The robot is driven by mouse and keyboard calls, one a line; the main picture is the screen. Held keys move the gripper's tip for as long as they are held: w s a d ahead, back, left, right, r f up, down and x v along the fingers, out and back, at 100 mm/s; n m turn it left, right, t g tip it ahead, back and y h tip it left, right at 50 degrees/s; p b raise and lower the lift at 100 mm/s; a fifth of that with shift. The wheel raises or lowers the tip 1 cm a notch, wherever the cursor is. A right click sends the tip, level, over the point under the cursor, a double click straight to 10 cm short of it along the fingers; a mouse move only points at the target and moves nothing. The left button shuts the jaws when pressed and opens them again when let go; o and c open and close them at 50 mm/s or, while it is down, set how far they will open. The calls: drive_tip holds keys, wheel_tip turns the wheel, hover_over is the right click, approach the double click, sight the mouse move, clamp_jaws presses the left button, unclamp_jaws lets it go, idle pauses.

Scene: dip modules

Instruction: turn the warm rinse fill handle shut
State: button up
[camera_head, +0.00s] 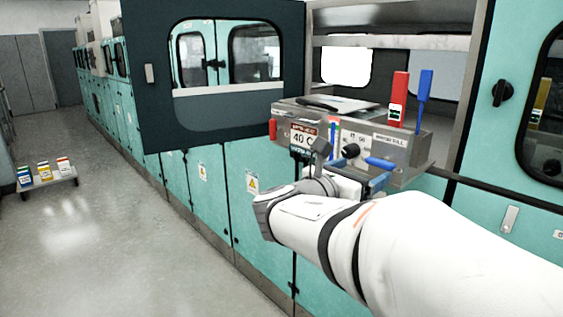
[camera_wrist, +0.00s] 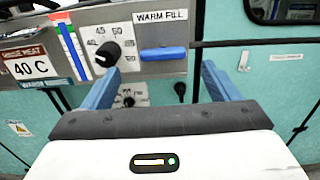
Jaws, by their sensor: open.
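The warm fill handle is a blue horizontal lever (camera_wrist: 163,54) under a "WARM FILL" label on a grey metal control panel (camera_wrist: 178,70). It also shows in the head view (camera_head: 380,163) on the front of the metal box (camera_head: 410,150). My gripper (camera_wrist: 160,68) has two blue fingers, spread apart with nothing between them. In the wrist view the fingertips lie left and right of the handle and a little below it. I cannot tell whether either finger touches it. In the head view my arm partly hides the gripper (camera_head: 358,180).
A black knob (camera_wrist: 107,54) sits left of the handle, beside a "40 C" sign (camera_wrist: 30,68). Upright red (camera_head: 399,98) and blue (camera_head: 424,98) levers rise from the box top. An open windowed door (camera_head: 220,115) stands left. The floor (camera_head: 90,235) has free room.

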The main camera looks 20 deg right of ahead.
sight(377, 163)
drive_tip(key=x, duration=0.6)
drive_tip(key=shift+w+d, duration=0.1)
drive_tip(key=shift+d, duration=0.25)
